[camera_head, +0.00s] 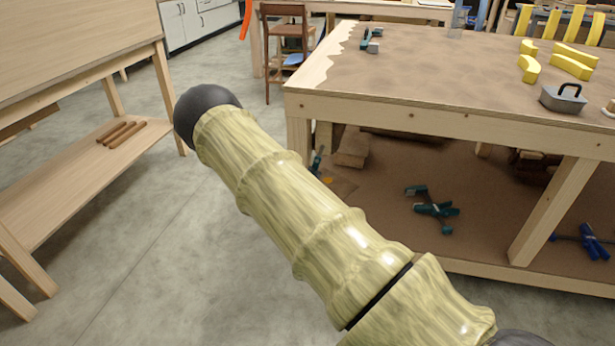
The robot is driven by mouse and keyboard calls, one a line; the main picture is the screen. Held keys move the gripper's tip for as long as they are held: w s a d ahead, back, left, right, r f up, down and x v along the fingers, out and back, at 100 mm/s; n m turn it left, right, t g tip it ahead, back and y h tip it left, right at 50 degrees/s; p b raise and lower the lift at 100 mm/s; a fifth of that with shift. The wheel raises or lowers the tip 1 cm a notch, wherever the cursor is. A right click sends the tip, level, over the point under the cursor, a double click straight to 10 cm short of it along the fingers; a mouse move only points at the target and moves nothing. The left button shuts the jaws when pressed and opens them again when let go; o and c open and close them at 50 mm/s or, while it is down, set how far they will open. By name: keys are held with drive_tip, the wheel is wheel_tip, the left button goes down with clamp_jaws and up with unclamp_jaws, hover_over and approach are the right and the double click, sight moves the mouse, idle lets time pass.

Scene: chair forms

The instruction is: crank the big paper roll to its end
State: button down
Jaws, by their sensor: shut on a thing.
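The big paper roll and its crank are not visible in the head view. My gripper is not visible either. A thick, pale yellow-green, bamboo-like link of my arm crosses the middle of the view, from a dark rounded joint at upper left to the lower right edge. It hides part of the floor and of the workbench's lower shelf.
A wooden workbench (450,115) stands at right, with yellow curved pieces (571,66) and a grey handled block (563,98) on top. Teal clamps (436,209) lie on its lower shelf. A wooden table (80,50) stands at left. Grey floor (140,250) is open between them.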

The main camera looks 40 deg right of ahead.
drive_tip(key=n, duration=0.1)
drive_tip(key=s+n, duration=0.1)
drive_tip(key=n, duration=0.1)
drive_tip(key=d+n, duration=0.1)
drive_tip(key=shift+s+d+n, duration=0.1)
drive_tip(key=shift+s+n, duration=0.15)
drive_tip(key=shift+n, duration=0.05)
idle(0.5)
drive_tip(key=c, duration=1.3)
unclamp_jaws()
drive_tip(key=shift+f, duration=0.1)
drive_tip(key=shift+o, duration=0.2)
drive_tip(key=shift+s, duration=0.1)
